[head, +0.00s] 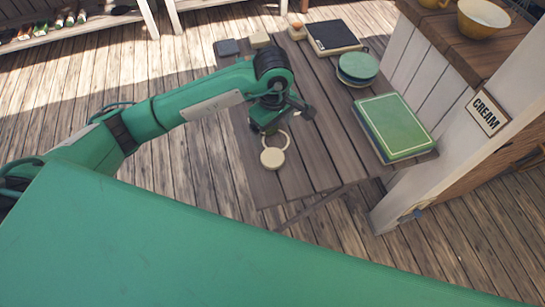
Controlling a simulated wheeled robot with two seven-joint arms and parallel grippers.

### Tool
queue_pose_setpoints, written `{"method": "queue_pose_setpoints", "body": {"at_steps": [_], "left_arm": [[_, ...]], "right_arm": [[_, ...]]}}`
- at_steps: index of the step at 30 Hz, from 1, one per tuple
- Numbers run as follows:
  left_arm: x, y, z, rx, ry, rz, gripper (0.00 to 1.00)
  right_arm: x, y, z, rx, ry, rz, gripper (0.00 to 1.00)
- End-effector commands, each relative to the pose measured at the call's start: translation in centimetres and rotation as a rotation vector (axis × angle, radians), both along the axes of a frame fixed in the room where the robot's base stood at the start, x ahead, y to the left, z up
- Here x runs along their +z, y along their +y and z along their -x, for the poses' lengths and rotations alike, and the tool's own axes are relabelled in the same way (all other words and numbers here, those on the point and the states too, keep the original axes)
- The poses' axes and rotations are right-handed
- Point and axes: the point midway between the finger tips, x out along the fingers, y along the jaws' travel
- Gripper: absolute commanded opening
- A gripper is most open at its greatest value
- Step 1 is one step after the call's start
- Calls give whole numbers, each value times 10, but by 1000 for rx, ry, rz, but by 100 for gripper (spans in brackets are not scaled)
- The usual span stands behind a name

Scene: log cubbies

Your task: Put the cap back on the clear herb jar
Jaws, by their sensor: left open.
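My left gripper (266,120) hangs over the wooden table, pointing down, open; its fingertips are partly hidden by its own body. A round cream disc (272,158), which looks like the cap, lies just in front of it. A thin cream ring (284,138) shows between the disc and the gripper, partly hidden behind the gripper. I cannot make out a clear herb jar; the gripper may hide it. My right gripper is not in view.
The slatted table (310,165) also bears green books (396,124), a stack of round green tins (357,66), a dark flat book (332,36) and small blocks (260,40). A counter post with a CREAM sign (488,112) stands right. The table's front middle is clear.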

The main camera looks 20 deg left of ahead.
Motion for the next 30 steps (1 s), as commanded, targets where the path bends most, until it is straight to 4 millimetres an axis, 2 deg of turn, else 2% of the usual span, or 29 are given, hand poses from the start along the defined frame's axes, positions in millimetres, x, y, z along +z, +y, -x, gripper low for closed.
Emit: {"method": "queue_pose_setpoints", "body": {"at_steps": [4, 8, 12, 15, 30], "left_arm": [[-17, 0, 1, 1, 6, 0, 90], [-44, 0, 1, 2, 7, 1, 90], [-68, 0, 1, 2, 4, 1, 90], [-80, 0, 0, 1, 4, 1, 90], [-91, -1, 0, 2, 5, 2, 90]], "right_arm": [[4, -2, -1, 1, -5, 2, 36], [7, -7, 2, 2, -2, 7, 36], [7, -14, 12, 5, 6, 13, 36], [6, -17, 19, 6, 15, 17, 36], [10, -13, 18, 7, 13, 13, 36]]}}
